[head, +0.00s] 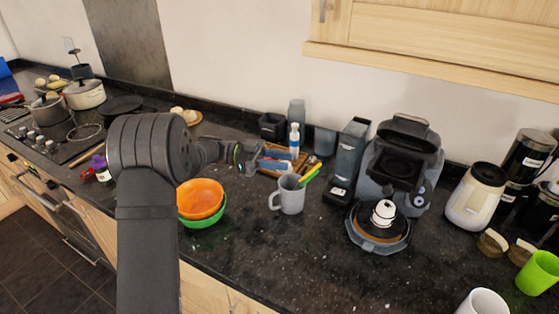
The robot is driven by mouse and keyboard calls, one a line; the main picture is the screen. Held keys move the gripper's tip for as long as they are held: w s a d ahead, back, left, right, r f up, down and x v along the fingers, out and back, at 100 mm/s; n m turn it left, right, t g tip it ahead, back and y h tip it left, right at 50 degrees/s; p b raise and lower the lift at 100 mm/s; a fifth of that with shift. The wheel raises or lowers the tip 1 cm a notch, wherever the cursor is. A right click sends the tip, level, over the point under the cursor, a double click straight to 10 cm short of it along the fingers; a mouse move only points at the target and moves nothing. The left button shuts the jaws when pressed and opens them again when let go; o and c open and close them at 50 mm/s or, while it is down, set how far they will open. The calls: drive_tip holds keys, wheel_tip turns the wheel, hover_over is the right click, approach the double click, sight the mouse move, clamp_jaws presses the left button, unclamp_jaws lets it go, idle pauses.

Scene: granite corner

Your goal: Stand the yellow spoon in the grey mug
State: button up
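The grey mug (291,196) stands upright on the dark counter, its handle to the left. A thin yellow handle (311,169), which looks like the yellow spoon, slants up and right from the mug's right rim beside a green one (312,177). I cannot tell whether their lower ends are inside the mug or behind it. My gripper (276,161) is above and behind the mug's left side, over a wooden tray (268,173). Its fingers blend with the things on the tray, so their opening and any grasp are unclear.
Stacked orange (199,198) and green (205,221) bowls stand left of the mug. A grey narrow container (348,158) and a coffee machine (403,160) stand to its right. A blue-and-white bottle (294,140) is behind. The counter in front of the mug is clear.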

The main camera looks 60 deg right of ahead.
drive_tip(key=v, duration=1.2)
drive_tip(key=shift+s, duration=0.1)
drive_tip(key=x, duration=0.4)
drive_tip(key=r+x, duration=0.1)
drive_tip(key=x, duration=0.7)
drive_tip(key=shift+r, duration=0.95)
